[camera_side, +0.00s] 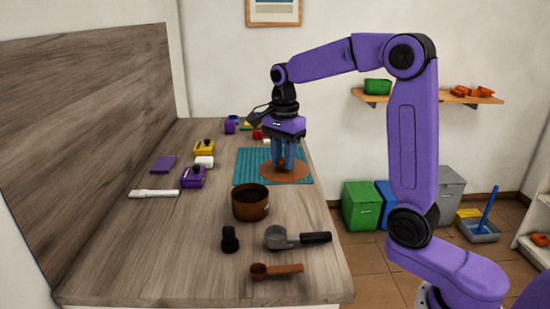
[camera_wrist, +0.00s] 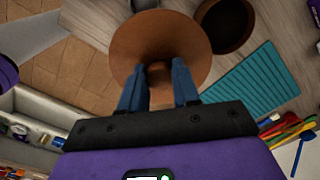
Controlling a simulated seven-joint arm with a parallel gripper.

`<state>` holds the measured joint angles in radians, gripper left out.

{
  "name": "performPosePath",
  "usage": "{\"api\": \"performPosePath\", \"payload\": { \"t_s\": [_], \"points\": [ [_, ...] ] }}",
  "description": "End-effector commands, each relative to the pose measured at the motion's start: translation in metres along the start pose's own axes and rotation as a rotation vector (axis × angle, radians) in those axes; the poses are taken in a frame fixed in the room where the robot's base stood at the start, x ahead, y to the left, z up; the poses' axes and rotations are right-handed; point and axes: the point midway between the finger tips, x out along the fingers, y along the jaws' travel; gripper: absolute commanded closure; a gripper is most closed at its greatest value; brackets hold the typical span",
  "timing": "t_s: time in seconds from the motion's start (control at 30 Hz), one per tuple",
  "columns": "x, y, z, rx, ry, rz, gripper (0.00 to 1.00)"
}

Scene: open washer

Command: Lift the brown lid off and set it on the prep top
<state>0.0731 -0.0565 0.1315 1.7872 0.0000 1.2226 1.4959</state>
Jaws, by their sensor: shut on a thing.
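The brown lid (camera_side: 297,174) is a flat round disc with a small knob. My gripper (camera_side: 284,165) points down with its blue fingers shut on the knob. In the wrist view, the lid (camera_wrist: 160,35) lies level beyond the fingertips (camera_wrist: 158,68), with the knob between them. In the side view the lid overlaps the right part of the teal ribbed mat (camera_side: 250,165); whether it touches the mat is hard to tell. The brown pot (camera_side: 250,207) stands open and uncovered in front of the mat. The pot's dark inside also shows in the wrist view (camera_wrist: 229,20).
The wooden counter (camera_side: 120,245) carries a grey portafilter (camera_side: 278,238), a black tamper (camera_side: 230,239) and a brown scoop (camera_side: 275,271) in front. Purple and yellow items (camera_side: 193,177) and a white brush (camera_side: 153,194) lie left. Small coloured pieces sit behind the mat. The counter's right edge drops to the floor.

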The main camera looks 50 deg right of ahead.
Motion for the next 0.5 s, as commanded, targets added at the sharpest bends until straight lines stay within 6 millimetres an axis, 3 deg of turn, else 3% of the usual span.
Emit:
{"api": "performPosePath", "payload": {
  "t_s": [0.5],
  "points": [
    [-0.018,0.004,0.000,0.000,0.000,-0.001,1.00]
  ]
}}
